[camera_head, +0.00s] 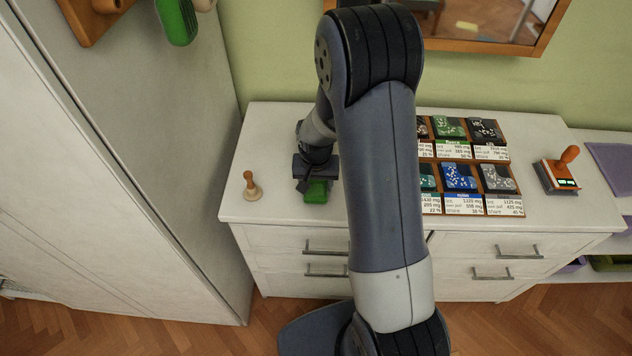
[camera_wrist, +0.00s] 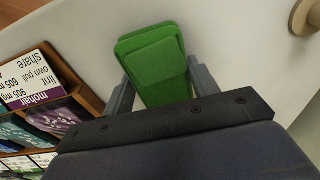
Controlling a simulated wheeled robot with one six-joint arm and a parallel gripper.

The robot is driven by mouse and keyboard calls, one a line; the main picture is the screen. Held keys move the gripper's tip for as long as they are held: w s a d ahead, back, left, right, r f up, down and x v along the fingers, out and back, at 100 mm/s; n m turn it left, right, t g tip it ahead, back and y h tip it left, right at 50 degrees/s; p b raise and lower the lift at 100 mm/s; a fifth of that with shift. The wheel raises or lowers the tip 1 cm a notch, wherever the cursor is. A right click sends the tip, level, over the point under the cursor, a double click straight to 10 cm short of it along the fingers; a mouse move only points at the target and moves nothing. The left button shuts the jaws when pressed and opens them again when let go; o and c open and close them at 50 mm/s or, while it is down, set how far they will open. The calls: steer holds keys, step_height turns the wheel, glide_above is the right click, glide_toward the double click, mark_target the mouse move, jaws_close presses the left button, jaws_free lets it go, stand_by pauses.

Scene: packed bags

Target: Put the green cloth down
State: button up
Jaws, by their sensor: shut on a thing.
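The green cloth (camera_wrist: 153,62) is a folded, flat-looking green block between the two fingers of my gripper (camera_wrist: 158,88) in the wrist view. My gripper is shut on it. In the head view my gripper (camera_head: 316,178) points down over the left part of the white dresser top (camera_head: 270,150), and the green cloth (camera_head: 316,192) shows just below it. The cloth is at or close above the dresser top; I cannot tell whether it touches. My arm hides part of the dresser's middle.
A small wooden stamp (camera_head: 251,186) stands left of my gripper. Wooden trays with colored bags and label cards (camera_head: 460,178) stand to the right. A stamp with an orange handle (camera_head: 557,172) sits further right. A tall white cabinet (camera_head: 150,150) rises at the left.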

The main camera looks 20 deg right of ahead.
mark_target(316, 188)
steer(key=o, duration=0.9)
steer(key=r, duration=0.4)
steer(key=s+r, duration=0.1)
steer(key=r, duration=0.7)
steer(key=shift+s+a+r, duration=0.1)
steer(key=shift+s+a, duration=0.1)
steer(key=f, duration=0.4)
steer(key=w+f, duration=0.1)
steer(key=f, duration=0.7)
steer(key=shift+w+d+f, duration=0.2)
steer(key=shift+d+f, duration=0.05)
steer(key=shift+f, duration=0.05)
steer(key=shift+w+r+p, duration=0.1)
steer(key=shift+r+p, duration=0.2)
steer(key=shift+r, duration=0.65)
